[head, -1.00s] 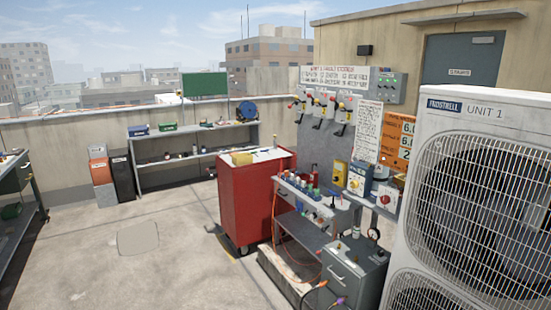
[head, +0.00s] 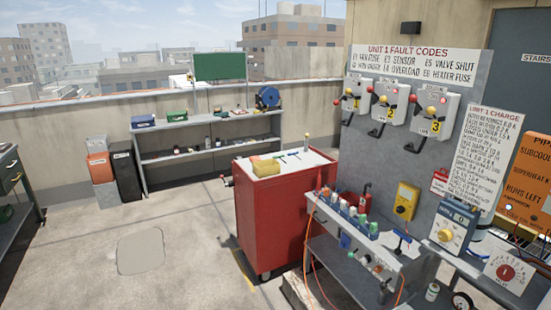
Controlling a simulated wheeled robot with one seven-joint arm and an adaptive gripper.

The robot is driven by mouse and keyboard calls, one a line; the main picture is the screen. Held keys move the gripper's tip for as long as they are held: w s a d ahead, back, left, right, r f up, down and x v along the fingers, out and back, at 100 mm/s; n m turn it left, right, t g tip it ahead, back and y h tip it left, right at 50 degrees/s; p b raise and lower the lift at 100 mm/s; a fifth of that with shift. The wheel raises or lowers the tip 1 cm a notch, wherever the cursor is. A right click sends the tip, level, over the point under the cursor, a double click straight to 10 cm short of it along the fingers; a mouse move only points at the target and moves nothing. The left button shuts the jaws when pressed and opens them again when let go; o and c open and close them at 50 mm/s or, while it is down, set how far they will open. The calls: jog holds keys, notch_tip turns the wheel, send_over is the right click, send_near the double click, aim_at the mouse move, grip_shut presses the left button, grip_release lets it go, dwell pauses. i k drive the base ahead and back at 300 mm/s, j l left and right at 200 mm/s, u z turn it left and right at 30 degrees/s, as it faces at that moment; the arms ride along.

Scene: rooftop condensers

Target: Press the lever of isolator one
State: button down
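Isolator one (head: 355,99) is a pale grey box with a yellow 1 on its front, leftmost of three similar boxes on a grey panel. A red ball knob sticks out at its left side, and a dark bent handle (head: 347,119) hangs below it. Isolator two (head: 384,107) and isolator three (head: 433,112) are to its right, with yellow numbers and similar knobs and handles. The fine lever position is too small to tell. My gripper is not in view.
A red tool cabinet (head: 272,225) and a grey bench (head: 356,258) with bottles stand in front of the panel. A yellow meter (head: 405,201) and a blue-and-cream device (head: 453,227) are at right. Open concrete floor (head: 195,275) lies at left.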

aim_at(336, 102)
jog(key=i+u, duration=0.15)
jog(key=i, duration=2)
